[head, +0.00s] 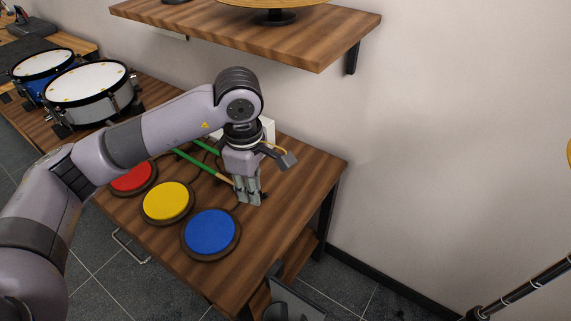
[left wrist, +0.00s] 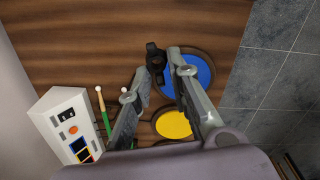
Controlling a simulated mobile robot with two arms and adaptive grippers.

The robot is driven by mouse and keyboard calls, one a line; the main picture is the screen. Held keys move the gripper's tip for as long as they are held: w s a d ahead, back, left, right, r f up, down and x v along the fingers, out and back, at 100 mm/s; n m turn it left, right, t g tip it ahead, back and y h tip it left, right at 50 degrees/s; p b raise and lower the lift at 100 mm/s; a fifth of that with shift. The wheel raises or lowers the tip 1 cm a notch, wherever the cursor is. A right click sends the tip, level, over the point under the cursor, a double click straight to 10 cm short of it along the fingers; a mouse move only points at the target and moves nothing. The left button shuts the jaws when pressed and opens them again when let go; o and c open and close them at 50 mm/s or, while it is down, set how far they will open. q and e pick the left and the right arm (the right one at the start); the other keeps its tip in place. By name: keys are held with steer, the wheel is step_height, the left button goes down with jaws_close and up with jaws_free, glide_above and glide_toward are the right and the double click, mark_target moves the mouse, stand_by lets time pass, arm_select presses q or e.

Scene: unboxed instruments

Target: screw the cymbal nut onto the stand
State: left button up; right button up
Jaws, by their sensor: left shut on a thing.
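A small black piece that looks like the cymbal nut (left wrist: 154,60) shows at the fingertips of my left gripper (left wrist: 160,68) in the left wrist view. The gripper is shut on it. In the head view my left gripper (head: 249,198) points down over the wooden table, right of the blue pad, and the nut cannot be made out there. The cymbal stand (head: 528,286) shows only as a slanted dark rod at the lower right, far from the gripper. A sliver of gold cymbal (head: 569,152) shows at the right edge. My right gripper is out of view.
On the table (head: 307,165) lie a red pad (head: 132,178), a yellow pad (head: 167,202), a blue pad (head: 210,232) and green drumsticks (head: 200,163). A white box (left wrist: 70,124) with buttons stands behind. A shelf (head: 325,36) hangs above the arm. Drums (head: 90,82) stand at left.

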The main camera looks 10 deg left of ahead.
arm_select(q)
steer(key=s+a+f+m, duration=0.1)
steer(key=s+m, duration=0.7)
steer(key=m, duration=0.9)
steer(key=shift+a+f, duration=0.3)
steer(key=shift+a, duration=0.1)
